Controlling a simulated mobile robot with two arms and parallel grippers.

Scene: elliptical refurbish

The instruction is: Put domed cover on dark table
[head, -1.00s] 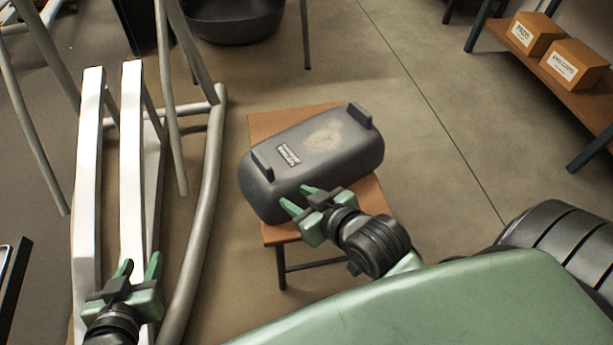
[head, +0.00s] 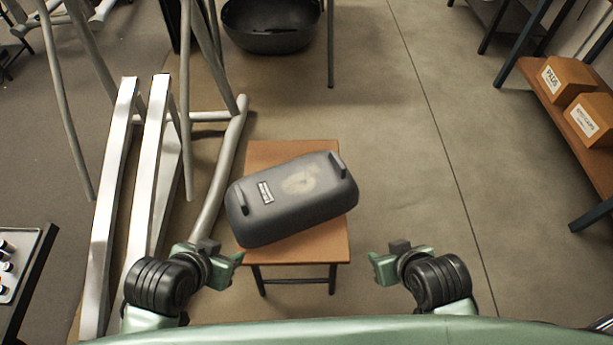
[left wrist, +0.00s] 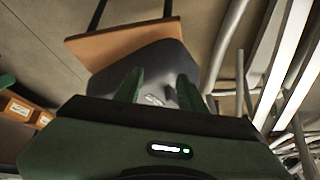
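The domed cover (head: 290,205), a grey rounded shell with two end lugs, a label and a pale worn patch, rests slantwise on a small orange-brown wooden stool (head: 325,248). It overhangs the stool's left edge. My left gripper (head: 232,262) is just in front of the cover's lower left side, apart from it. In the left wrist view its two green fingers (left wrist: 160,90) stand apart, with the cover (left wrist: 150,65) beyond them and nothing held. My right gripper (head: 378,262) is right of the stool, apart from the cover; its finger gap is unclear. No table is clearly identifiable as the dark one.
White rails and grey tubes of a machine frame (head: 150,180) stand close on the left. A dark-edged surface with small parts (head: 40,262) is at the left edge. A black tub (head: 270,25) stands behind. A shelf with cardboard boxes (head: 567,80) is right. Floor between is clear.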

